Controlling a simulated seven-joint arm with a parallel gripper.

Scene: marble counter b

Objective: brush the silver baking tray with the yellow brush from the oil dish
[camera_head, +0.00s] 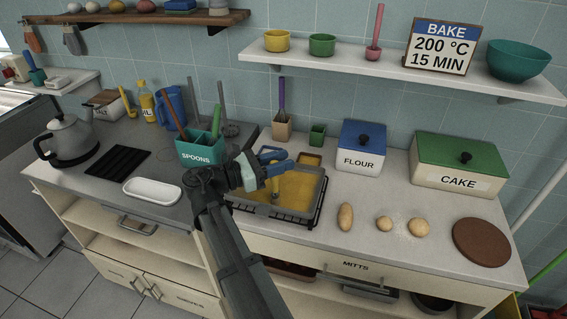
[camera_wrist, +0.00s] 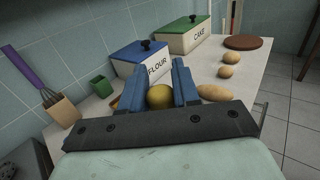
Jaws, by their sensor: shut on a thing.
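The silver baking tray (camera_head: 318,198) sits on a black rack on the counter, in the middle of the head view. Most of its inside looks golden yellow. My gripper (camera_head: 273,157) is above the tray's back left part, its blue fingers shut on the yellow brush (camera_head: 275,183). The brush hangs down over the tray; I cannot tell whether its tip touches it. In the wrist view the round yellow brush end (camera_wrist: 160,96) shows between the fingers. A small amber dish (camera_head: 310,159), seemingly the oil dish, stands just behind the tray.
The flour box (camera_head: 359,160) and cake box (camera_head: 450,177) stand to the right at the back. Several dough pieces (camera_head: 345,217) and a brown round board (camera_head: 481,241) lie right of the tray. The spoons holder (camera_head: 196,154) and white dish (camera_head: 152,190) are to the left.

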